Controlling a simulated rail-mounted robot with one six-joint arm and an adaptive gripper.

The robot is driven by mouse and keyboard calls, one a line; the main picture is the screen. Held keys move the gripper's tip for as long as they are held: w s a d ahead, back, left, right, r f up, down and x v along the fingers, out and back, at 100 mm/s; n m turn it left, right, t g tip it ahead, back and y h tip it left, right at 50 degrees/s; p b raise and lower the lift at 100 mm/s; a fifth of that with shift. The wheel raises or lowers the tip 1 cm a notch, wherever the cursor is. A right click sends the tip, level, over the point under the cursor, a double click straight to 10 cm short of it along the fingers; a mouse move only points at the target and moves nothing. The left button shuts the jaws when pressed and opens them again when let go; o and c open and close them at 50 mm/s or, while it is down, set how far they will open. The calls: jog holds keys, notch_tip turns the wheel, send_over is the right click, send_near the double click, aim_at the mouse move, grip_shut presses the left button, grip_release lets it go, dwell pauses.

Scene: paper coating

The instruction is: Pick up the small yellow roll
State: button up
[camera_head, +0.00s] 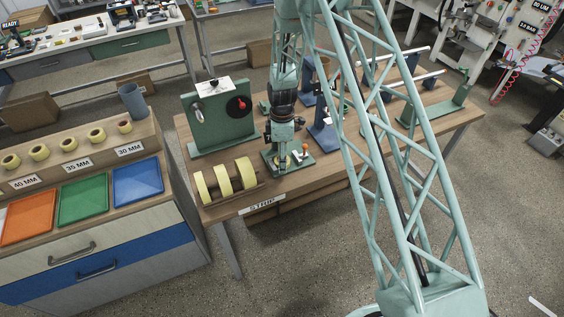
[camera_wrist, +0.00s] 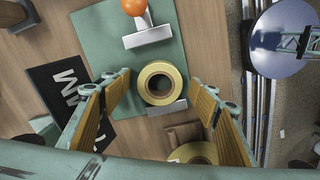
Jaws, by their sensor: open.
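The small yellow roll (camera_wrist: 180,82) shows in the wrist view as a ring with a dark centre. It is at the front edge of a green plate (camera_wrist: 85,35), with a small grey metal piece beside it. My gripper (camera_wrist: 160,92) is open, with one finger to each side of the roll. I cannot tell how far above it the fingertips are. In the head view my gripper (camera_head: 281,160) is low over the green fixture on the wooden bench (camera_head: 330,175), and it mostly hides the roll.
An orange-knobbed lever (camera_wrist: 134,7) stands just behind the roll. Larger yellow rolls (camera_head: 223,179) stand on a rack left of my gripper. A green panel with a red dial (camera_head: 220,123) stands behind them. A drawer cabinet with coloured trays (camera_head: 83,200) and small rolls is at left.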

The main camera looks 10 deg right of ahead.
jog(key=shift+f, duration=0.15)
dwell(0.5)
jog(key=c, duration=1)
jog(key=shift+r+b, duration=0.5)
jog(key=shift+r, duration=1.1)
jog(key=shift+s+r, duration=0.15)
jog(key=s+b, duration=0.1)
jog(key=s, duration=0.4)
jog(key=s+d+r+b, duration=0.1)
jog(key=s, duration=0.4)
jog(key=s+b, duration=0.1)
jog(key=s, duration=0.4)
jog(key=shift+s+d+r, duration=0.25)
jog(key=shift+s+d, duration=0.05)
